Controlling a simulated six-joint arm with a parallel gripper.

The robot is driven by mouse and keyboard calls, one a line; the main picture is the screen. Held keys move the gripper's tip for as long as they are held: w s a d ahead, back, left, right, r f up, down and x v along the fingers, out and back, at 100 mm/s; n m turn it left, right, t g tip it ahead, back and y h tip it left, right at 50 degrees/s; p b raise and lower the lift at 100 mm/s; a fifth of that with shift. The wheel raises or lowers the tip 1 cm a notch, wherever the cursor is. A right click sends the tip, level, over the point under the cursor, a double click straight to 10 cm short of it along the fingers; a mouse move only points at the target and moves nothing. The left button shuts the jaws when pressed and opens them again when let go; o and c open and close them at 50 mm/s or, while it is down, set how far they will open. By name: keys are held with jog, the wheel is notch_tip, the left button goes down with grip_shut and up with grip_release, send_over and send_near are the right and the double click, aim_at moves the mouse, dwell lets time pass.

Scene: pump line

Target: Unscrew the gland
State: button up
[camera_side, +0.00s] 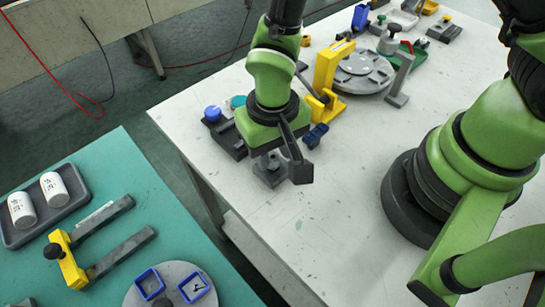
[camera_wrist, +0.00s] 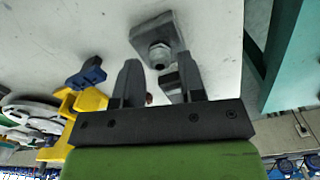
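A grey block (camera_wrist: 148,32) with a light metal hex fitting (camera_wrist: 159,54), which looks like the gland, sits on the white table. In the wrist view the fitting lies just beyond my gripper (camera_wrist: 159,66), in line with the gap between the fingertips. The fingers are apart, and I see nothing held between them; contact with the fitting cannot be told. In the side view the grey block (camera_side: 271,170) is low beside and partly behind my gripper (camera_side: 284,158), which covers the fitting there.
A yellow bracket (camera_side: 325,70) with a blue-ended part (camera_side: 316,136) stands close behind my gripper, by a round grey plate (camera_side: 364,72). A dark block with a blue knob (camera_side: 212,113) is close at left. The white table's front is clear. A separate green table (camera_side: 150,185) holds other parts.

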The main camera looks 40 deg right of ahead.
jog(key=shift+f, duration=0.6)
grip_shut()
jog(key=n, duration=0.7)
jog(key=shift+r, duration=0.1)
